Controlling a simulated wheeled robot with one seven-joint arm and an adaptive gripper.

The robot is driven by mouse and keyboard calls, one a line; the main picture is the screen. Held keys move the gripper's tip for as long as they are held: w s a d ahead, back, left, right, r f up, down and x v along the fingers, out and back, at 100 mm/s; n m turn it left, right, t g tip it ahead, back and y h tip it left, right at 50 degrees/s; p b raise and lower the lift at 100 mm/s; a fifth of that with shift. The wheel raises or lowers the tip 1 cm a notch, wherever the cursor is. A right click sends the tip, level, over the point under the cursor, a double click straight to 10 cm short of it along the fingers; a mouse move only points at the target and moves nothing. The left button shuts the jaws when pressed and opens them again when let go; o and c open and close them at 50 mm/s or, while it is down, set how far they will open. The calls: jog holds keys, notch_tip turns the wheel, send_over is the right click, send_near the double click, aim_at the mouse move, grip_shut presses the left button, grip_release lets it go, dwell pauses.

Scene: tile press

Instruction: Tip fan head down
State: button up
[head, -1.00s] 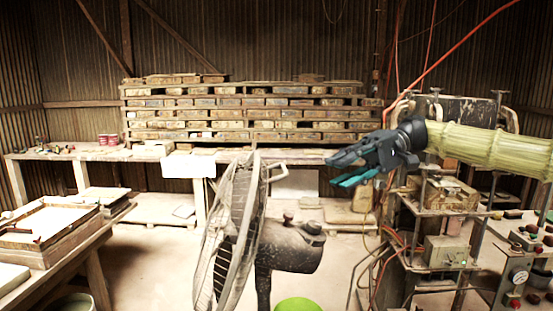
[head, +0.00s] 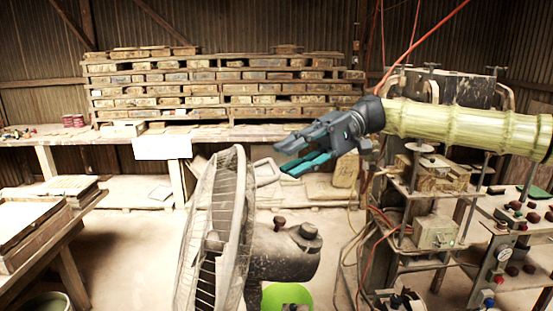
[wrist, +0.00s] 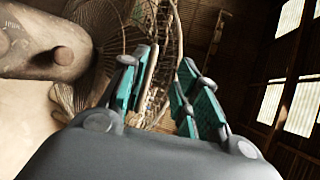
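The grey, dusty fan head stands in the lower middle of the head view, its round wire cage (head: 222,240) seen nearly edge-on and facing left. Its motor housing (head: 285,255) with a knob on top sits to the right of the cage. My gripper (head: 281,159) is up and to the right of the cage top, with its dark and teal fingers pointing left. In the wrist view the fingers (wrist: 160,65) are spread apart, with the cage (wrist: 92,75) behind and left of them. Contact with the cage cannot be told. The fan's base is hidden.
The press (head: 435,232) with cables and a control panel stands at right, under my arm. A wooden bench (head: 35,240) is at left. A long table with stacked tile racks (head: 215,95) lines the back wall.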

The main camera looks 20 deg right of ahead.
aim_at(273, 165)
jog(key=w+a+f, duration=0.1)
jog(key=w+a+f+p, duration=0.1)
jog(key=w+a, duration=0.1)
jog(key=shift+f, duration=0.25)
jog(key=shift+s+a, duration=0.25)
jog(key=shift+s, duration=0.1)
jog(key=shift+s+a+r, duration=0.1)
jog(key=shift+s+r, duration=0.05)
jog(key=shift+s, duration=0.4)
jog(key=shift+s+a+r, duration=0.1)
jog(key=shift+s+r, duration=0.05)
jog(key=shift+s, duration=0.35)
jog(key=shift+w+a+f, duration=0.1)
jog(key=shift+w+f, duration=0.15)
jog(key=shift+w, duration=0.2)
jog(key=shift+w+f, duration=0.15)
jog(key=shift+w, duration=0.2)
jog(key=shift+c, duration=0.6)
jog(key=c, duration=0.3)
jog(key=shift+s+r, duration=0.2)
jog(key=shift+s, duration=0.2)
grip_shut()
jog(key=shift+w, duration=0.15)
